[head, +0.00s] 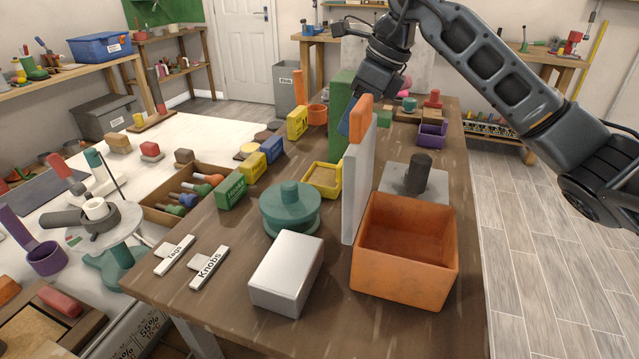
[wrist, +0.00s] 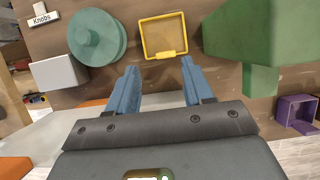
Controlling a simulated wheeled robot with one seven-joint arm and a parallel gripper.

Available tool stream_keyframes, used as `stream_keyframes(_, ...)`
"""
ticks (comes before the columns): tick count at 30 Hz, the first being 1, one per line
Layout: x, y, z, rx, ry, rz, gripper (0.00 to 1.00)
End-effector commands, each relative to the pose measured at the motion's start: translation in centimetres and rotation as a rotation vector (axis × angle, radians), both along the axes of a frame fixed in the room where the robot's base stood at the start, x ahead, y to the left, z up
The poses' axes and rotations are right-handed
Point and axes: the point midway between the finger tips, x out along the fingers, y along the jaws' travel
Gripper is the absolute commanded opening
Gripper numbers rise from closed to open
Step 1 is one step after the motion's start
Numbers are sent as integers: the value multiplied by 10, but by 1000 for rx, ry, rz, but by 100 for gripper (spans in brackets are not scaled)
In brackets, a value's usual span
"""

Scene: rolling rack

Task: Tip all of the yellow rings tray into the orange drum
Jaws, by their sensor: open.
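The yellow tray (head: 323,180) sits flat on the brown table, left of a tall pale panel. In the wrist view the yellow tray (wrist: 163,17) lies just beyond my fingertips, its near rim facing the gap. Its inside looks tan; I cannot make out separate rings. My gripper (head: 346,124) is above the table, partly hidden behind the orange-topped panel. In the wrist view my gripper (wrist: 159,65) has its blue fingers apart with nothing between them. A large orange square bin (head: 405,280) stands at the front right. A smaller round orange container (head: 317,115) stands farther back.
The pale panel (head: 358,185) stands upright between tray and bin. A green block (head: 341,100) rises behind the tray. A teal round piece (head: 290,210) and a white box (head: 287,273) stand in front. A grey plate with a dark post (head: 419,172) is behind the bin.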

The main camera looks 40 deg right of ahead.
Motion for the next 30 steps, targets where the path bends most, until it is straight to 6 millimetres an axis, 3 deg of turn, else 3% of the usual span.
stream_keyframes(1,0,0,-13,0,0,0,51)
stream_keyframes(9,0,0,-44,0,0,0,51)
stream_keyframes(25,10,6,-85,2,1,0,51)
stream_keyframes(30,17,8,-108,4,4,0,51)
